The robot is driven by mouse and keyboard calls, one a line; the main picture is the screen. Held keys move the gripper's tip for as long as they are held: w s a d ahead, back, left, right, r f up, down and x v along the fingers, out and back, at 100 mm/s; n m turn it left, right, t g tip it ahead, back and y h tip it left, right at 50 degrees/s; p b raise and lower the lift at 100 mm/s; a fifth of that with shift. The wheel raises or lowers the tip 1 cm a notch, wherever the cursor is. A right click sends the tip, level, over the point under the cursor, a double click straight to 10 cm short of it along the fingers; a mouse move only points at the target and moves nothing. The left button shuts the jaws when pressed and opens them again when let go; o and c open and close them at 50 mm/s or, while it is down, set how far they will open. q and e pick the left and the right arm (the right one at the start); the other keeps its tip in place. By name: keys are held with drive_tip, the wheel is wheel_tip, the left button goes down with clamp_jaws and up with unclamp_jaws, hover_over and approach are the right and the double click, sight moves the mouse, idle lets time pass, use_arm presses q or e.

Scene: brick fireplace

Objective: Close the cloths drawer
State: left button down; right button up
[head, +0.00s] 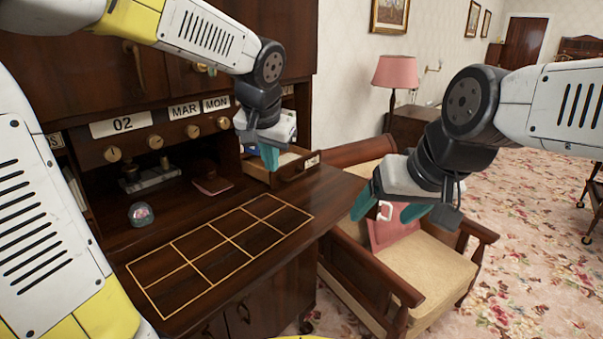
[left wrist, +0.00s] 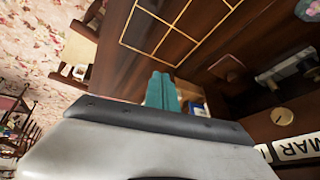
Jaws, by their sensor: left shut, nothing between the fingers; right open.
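The small open drawer (head: 297,172) juts out at the right end of the dark wooden desk, under the shelf part. Its front has a light label and a small dark pull. My left gripper (head: 270,157) is shut and empty, hanging over or just in front of the drawer's left part; contact cannot be told. In the left wrist view the teal fingers (left wrist: 161,92) are together, with a piece of the drawer's contents (left wrist: 200,107) showing beside them. My right gripper (head: 388,212) is open and empty, in front of the armchair. The drawer's inside is partly hidden by the left gripper.
The desk top (head: 335,187) with a yellow-lined grid is clear. A snow globe (head: 141,213), a stand (head: 150,178) and dials sit at the left. An armchair (head: 440,265) with a pink cushion stands close on the right. A pink lamp (head: 396,72) is behind.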

use_arm(q)
drive_tip(key=w+d+f+m+t+y, duration=0.1)
drive_tip(key=w+d+f+m, duration=0.15)
drive_tip(key=w+d, duration=0.7)
drive_tip(key=x, duration=0.5)
drive_tip(key=d+x, duration=0.1)
drive_tip(key=x, duration=0.2)
drive_tip(key=shift+s+f, duration=0.3)
drive_tip(key=shift+s, duration=0.1)
drive_tip(key=shift+w+a+f, duration=0.3)
drive_tip(key=shift+w+a, duration=0.3)
drive_tip(key=shift+w+a+f, duration=0.25)
drive_tip(key=shift+w+a, duration=0.65)
drive_tip(key=w+a, duration=0.8)
drive_tip(key=a, duration=0.1)
drive_tip(key=shift+w+a, duration=0.2)
drive_tip(key=shift+a, duration=0.15)
